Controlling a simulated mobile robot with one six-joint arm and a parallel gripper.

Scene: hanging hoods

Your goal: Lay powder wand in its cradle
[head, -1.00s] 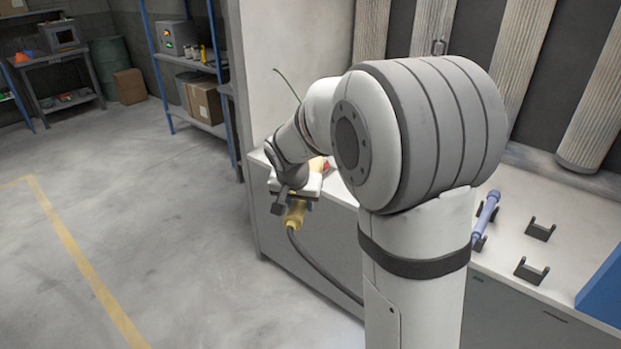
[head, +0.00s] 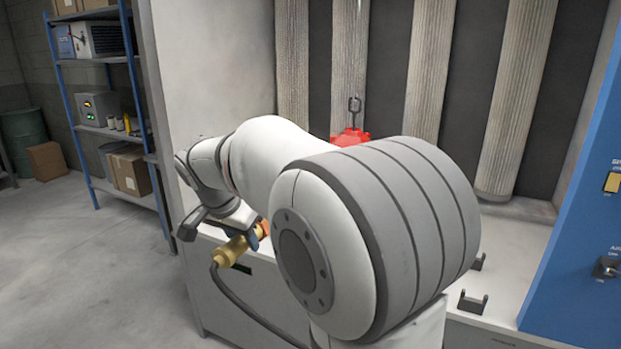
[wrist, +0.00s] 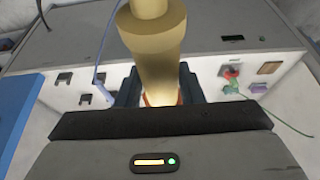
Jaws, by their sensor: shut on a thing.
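The powder wand, brass-coloured with a dark hose from its end, shows in the head view (head: 234,249) and large in the wrist view (wrist: 158,50). My gripper (wrist: 158,90) is shut around it and holds it in the air before the cabinet front. Dark cradle brackets (head: 472,303) stand empty on the counter to the right, partly hidden by my arm. Several brackets (wrist: 64,78) show at the left of the wrist view. A thin blue wand (wrist: 101,75) lies beside them; my arm hides it in the head view.
A red part (head: 350,137) hangs from a hook in the hood, before pleated filters (head: 430,70). A blue control panel (head: 580,230) stands right of the counter (head: 515,245). Small coloured items (wrist: 232,72) lie at the wrist view's right.

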